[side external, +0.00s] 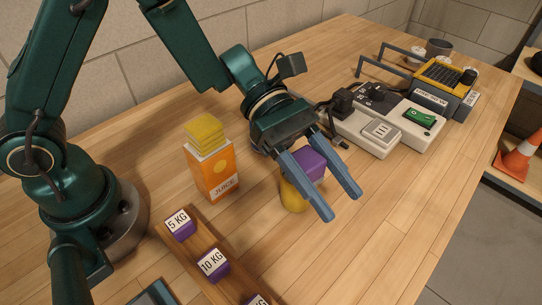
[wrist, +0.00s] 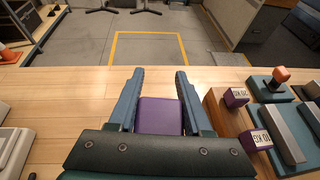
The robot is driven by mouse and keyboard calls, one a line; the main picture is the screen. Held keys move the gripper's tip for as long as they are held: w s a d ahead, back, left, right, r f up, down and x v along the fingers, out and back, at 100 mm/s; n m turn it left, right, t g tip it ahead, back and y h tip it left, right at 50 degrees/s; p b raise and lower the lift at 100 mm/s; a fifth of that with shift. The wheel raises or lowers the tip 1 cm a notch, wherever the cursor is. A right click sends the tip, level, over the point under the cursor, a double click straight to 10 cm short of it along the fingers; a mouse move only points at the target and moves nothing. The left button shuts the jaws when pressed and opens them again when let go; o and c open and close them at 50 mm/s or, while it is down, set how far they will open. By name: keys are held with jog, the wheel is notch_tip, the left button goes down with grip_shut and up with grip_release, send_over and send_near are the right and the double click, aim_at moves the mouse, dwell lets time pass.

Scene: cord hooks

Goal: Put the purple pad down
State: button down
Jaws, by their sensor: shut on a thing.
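The purple pad (side external: 310,163) is a block between the two blue fingers of my gripper (side external: 340,204), which is shut on it. In the wrist view the pad (wrist: 160,116) sits deep between the fingers, near the palm, and the fingertips (wrist: 160,75) reach well past it. A rounded yellow object (side external: 293,197) shows below the pad, partly hidden by a finger. I cannot tell whether the pad touches it.
An orange juice carton (side external: 211,174) with yellow pads (side external: 204,133) on top stands left of my gripper. A wooden rack with purple weights (side external: 213,264) is in front. Grey devices (side external: 380,127) stand behind right. Bare wood (side external: 400,205) lies to the right.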

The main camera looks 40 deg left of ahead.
jog(key=shift+w+a+r, duration=0.15)
jog(key=shift+a+r, duration=0.05)
jog(key=shift+a, duration=0.05)
